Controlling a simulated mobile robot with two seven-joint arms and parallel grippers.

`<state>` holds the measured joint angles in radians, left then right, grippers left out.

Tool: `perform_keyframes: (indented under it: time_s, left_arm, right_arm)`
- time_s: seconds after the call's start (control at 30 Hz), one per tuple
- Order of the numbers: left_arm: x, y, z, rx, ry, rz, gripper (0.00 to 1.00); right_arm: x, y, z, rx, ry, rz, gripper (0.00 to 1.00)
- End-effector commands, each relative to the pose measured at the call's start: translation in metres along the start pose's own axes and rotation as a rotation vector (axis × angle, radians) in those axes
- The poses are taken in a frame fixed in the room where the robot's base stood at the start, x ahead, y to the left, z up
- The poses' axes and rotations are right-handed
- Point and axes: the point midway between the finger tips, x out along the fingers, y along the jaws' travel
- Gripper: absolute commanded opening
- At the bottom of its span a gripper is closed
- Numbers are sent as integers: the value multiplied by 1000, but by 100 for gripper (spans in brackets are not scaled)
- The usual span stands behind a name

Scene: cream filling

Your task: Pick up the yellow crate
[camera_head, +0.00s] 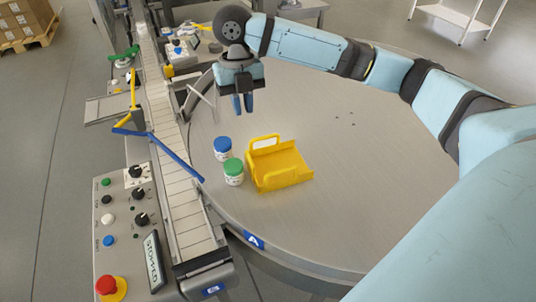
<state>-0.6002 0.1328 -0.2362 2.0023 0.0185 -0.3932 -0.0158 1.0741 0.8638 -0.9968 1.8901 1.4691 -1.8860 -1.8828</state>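The yellow crate (282,176) stands upright on the round grey table, with a raised handle at its far left side. It looks empty. My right gripper (243,105) hangs above the table, beyond the crate and a little to its left, pointing down. Its two blue fingers are empty, with a narrow gap between them. It is clear of the crate. My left gripper is not in view.
A jar with a green lid (234,172) stands close to the crate's left side, and a jar with a blue lid (223,149) stands behind it. A conveyor (180,190) with a blue guide bar (165,153) runs along the left. The round table (375,165) is mostly clear to the right.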

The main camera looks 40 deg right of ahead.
Motion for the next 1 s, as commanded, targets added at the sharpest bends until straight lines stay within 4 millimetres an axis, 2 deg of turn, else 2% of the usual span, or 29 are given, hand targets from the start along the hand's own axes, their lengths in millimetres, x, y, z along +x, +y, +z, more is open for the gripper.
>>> perform_keyframes:
  time_s: [0.03,0.23,0.5,0.77,1.0]
  left_arm:
    - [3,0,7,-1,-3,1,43]
    - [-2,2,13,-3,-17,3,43]
    - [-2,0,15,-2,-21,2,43]
    - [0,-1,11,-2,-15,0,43]
    - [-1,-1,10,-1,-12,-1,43]
  right_arm:
    - [8,0,1,0,-1,1,15]
    - [34,-1,0,1,1,-1,15]
    - [82,0,0,1,0,0,15]
    - [97,0,-1,1,0,0,15]
    - [131,-2,-5,1,1,-1,15]
